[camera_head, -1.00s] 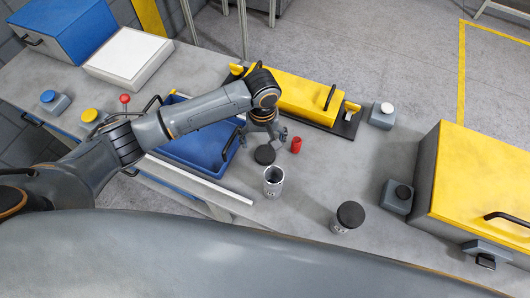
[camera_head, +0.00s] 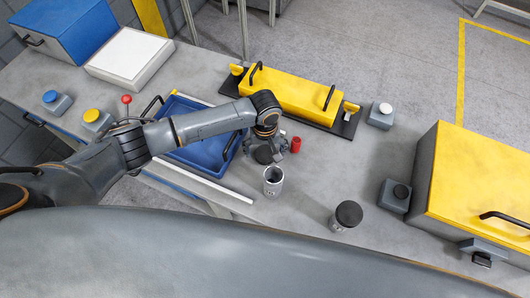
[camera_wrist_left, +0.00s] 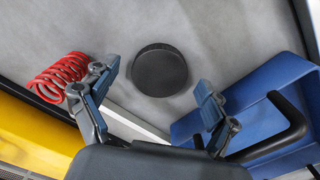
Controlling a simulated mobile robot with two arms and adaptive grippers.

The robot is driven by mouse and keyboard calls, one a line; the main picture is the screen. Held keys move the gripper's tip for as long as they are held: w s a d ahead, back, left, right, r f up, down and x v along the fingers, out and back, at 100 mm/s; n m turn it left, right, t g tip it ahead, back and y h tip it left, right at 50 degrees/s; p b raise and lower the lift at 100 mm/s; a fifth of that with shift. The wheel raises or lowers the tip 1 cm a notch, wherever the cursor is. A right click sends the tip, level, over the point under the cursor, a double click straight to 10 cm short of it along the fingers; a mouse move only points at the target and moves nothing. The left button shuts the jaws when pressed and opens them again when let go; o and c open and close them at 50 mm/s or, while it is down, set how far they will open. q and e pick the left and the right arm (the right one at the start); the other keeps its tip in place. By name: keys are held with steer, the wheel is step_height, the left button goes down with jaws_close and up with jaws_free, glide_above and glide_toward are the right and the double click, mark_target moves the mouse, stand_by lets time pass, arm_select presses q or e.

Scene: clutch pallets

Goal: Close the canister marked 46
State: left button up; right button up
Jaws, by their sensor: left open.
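An open, lidless grey canister (camera_head: 273,181) stands on the bench. A second canister (camera_head: 339,226) to its right has a black lid (camera_head: 349,213) on top. I cannot read the markings on either one. A loose round black lid (camera_head: 263,157) lies on the bench just behind the open canister. My left gripper (camera_head: 268,150) is open over this lid and partly hides it. In the left wrist view the lid (camera_wrist_left: 159,70) lies between the spread fingers of my left gripper (camera_wrist_left: 157,79), apart from both. My right gripper is not in view.
A blue tray (camera_head: 190,152) is to the left, and a yellow box (camera_head: 290,94) behind. A large yellow-topped case (camera_head: 480,180) is at the right. The bench between the canisters is clear.

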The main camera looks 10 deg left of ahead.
mark_target(265, 154)
arm_select(q)
steer(key=c, duration=1.1)
step_height(265, 154, up, 10)
steer(key=shift+r+b, duration=0.1)
steer(key=shift+b, duration=0.55)
